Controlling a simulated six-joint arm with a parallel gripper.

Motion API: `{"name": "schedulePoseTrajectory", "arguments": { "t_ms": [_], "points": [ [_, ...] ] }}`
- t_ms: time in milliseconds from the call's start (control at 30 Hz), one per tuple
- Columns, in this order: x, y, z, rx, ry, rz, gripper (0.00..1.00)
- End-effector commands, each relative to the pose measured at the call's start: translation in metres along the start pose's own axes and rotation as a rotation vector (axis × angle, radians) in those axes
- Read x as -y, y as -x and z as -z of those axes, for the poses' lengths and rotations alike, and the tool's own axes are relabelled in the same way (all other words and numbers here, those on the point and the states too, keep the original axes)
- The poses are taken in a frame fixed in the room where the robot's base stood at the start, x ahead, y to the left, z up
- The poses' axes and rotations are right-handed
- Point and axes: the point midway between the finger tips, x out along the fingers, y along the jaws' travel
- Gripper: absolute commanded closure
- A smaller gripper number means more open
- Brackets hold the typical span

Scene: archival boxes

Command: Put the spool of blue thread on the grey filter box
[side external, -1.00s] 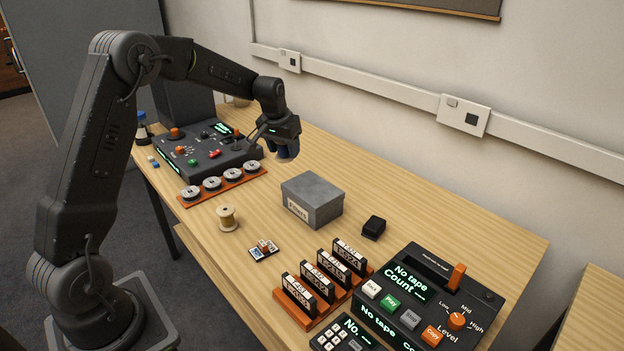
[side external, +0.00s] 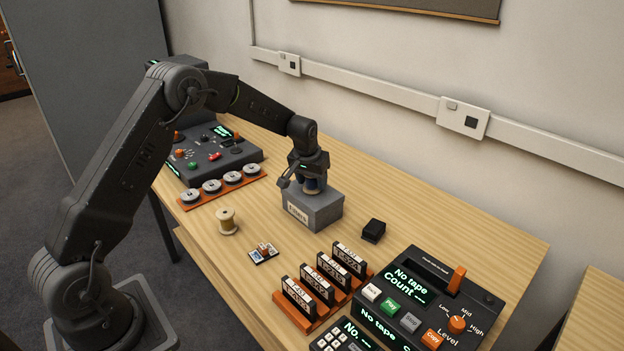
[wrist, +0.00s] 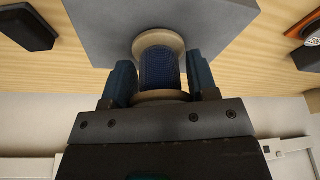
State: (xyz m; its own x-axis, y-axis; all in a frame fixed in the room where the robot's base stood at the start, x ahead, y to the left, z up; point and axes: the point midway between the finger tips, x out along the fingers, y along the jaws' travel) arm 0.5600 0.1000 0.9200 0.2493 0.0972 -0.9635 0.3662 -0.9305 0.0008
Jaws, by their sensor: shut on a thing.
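The spool of blue thread (wrist: 159,68) is between the fingers of my gripper (wrist: 162,85) in the wrist view, its pale end discs showing at both ends. My gripper is shut on it. The grey filter box (side external: 312,214), with a "Filters" label on its front, stands on the table directly below my gripper (side external: 312,186) in the side view. Its grey lid (wrist: 105,28) fills the area beyond the spool in the wrist view. The spool is mostly hidden by my fingers in the side view, and I cannot tell whether it touches the lid.
A spool of pale thread (side external: 228,222) stands left of the box, with a small card (side external: 264,254) in front. A small black block (side external: 373,230) is to the right. An orange rack of tapes (side external: 322,287) and a tape console (side external: 425,300) stand nearer. Reels (side external: 212,186) sit at left.

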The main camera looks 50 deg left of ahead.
Motion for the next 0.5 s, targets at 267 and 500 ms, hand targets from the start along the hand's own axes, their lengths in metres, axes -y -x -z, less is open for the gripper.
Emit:
{"name": "schedulePoseTrajectory", "arguments": {
  "t_ms": [267, 500],
  "points": [
    [0.0001, -0.0028, -0.0006, 0.000, 0.000, 0.000, 0.42],
    [0.0002, -0.0028, -0.0007, 0.000, 0.000, 0.000, 0.21]
  ]
}}
